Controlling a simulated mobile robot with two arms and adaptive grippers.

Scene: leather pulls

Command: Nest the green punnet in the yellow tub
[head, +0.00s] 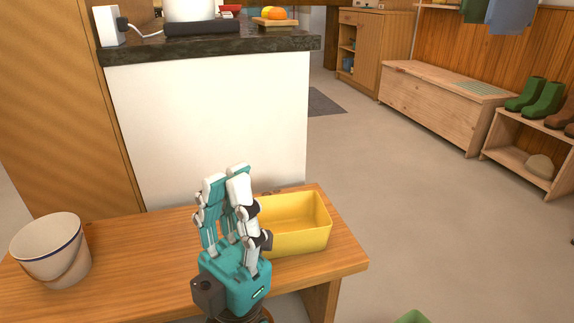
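The yellow tub (298,238) stands upright on the wooden bench, with its open top facing up and its inside empty where I can see it. My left gripper (227,182) is teal and white and points upward in front of the tub's left end, hiding that part. Its fingers are extended, with nothing seen between them; whether it touches the tub I cannot tell. A small piece of a green thing, likely the green punnet (413,317), shows at the bottom edge, right of the bench. The rest of it is cut off. My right gripper is out of view.
A cream pot (52,250) with a blue band stands at the left of the wooden bench (150,240). Behind the bench is a white counter (210,120) with a dark top. Open grey floor (440,210) lies to the right.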

